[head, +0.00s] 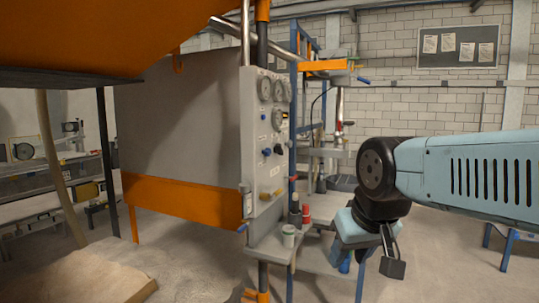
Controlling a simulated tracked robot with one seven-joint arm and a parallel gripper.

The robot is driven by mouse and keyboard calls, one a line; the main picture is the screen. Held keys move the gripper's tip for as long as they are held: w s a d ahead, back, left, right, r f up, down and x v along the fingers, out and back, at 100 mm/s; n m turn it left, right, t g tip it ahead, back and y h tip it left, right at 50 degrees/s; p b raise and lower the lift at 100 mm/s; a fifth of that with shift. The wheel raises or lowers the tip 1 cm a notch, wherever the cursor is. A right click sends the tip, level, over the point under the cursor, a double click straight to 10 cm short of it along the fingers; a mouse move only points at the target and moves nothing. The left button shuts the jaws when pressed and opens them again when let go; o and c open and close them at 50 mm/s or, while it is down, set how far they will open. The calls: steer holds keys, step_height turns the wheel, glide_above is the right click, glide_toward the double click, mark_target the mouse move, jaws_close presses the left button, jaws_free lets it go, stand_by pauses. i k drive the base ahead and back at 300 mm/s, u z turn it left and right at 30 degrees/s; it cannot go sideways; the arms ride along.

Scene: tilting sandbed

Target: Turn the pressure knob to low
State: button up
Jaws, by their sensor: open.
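A grey control panel (251,150) stands upright near the middle, seen at a steep angle. Several round gauges (264,88) sit on its upper part. Below them are a blue knob (266,152) and a black knob (279,149). The labels are too small to read, so I cannot tell which one is the pressure knob or where it points. My gripper (380,254) hangs to the right of the panel and below knob height, pointing down. It is open and empty, apart from the panel. One dark finger shows clearly; the other is mostly hidden.
Yellow handles (265,196) stick out low on the panel. A small shelf (268,252) below bears a light cup (289,235) and a red-topped item (305,214). A sand-coloured slab (95,281) lies at lower left.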

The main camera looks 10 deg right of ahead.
mark_target(268, 152)
steer(key=z, duration=0.05)
steer(key=i, duration=0.95)
steer(key=u, duration=0.1)
